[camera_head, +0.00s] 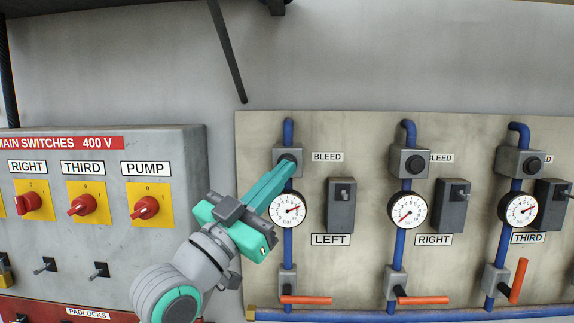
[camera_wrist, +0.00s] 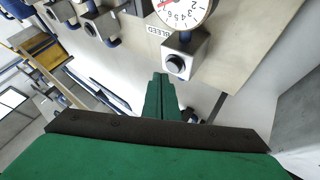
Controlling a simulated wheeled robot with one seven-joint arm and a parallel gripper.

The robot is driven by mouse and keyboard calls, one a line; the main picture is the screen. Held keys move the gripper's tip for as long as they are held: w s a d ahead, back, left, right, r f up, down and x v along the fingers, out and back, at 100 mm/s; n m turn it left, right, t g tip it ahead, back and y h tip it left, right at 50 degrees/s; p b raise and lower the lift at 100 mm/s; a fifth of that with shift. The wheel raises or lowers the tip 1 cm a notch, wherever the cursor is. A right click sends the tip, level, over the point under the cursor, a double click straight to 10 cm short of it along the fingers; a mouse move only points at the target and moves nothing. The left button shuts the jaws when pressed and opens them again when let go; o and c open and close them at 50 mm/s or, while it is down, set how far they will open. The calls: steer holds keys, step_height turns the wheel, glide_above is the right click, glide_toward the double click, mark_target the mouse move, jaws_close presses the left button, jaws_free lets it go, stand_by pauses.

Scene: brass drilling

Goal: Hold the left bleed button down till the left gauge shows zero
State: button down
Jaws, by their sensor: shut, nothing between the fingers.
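The left bleed button (camera_wrist: 176,65) is a round black knob on a grey block (camera_head: 280,157) beside a BLEED label. In the head view my gripper (camera_head: 289,165) covers most of it; its closed teal fingers point up and right at the button. I cannot see contact or pressing. The left gauge (camera_head: 287,210) has a white dial, its red needle pointing right and slightly up, well off zero. The gauge shows partly in the wrist view (camera_wrist: 180,10).
The right gauge (camera_head: 406,210) and third gauge (camera_head: 518,209) have their own bleed blocks. Dark boxes such as the left one (camera_head: 341,206) stand out from the panel (camera_head: 340,270). Orange lever handles (camera_head: 305,300) sit below. A switch cabinet (camera_head: 185,170) is at left.

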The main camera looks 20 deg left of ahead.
stand_by(0.4)
steer(key=shift+w+a, duration=0.1)
steer(key=shift+w, duration=0.35)
steer(key=shift+w+a, duration=0.1)
steer(key=shift+w, duration=0.45)
stand_by(1.9)
steer(key=shift+s+a, duration=0.1)
steer(key=shift+s, duration=0.05)
stand_by(1.5)
steer(key=shift+s+d, duration=0.3)
steer(key=shift+s, duration=0.5)
steer(key=shift+s+d, duration=0.2)
steer(key=shift+s, duration=0.6)
steer(key=shift+s+d, duration=0.25)
steer(key=shift+s, duration=0.55)
steer(key=shift+s+d, duration=0.2)
steer(key=shift+s, duration=0.6)
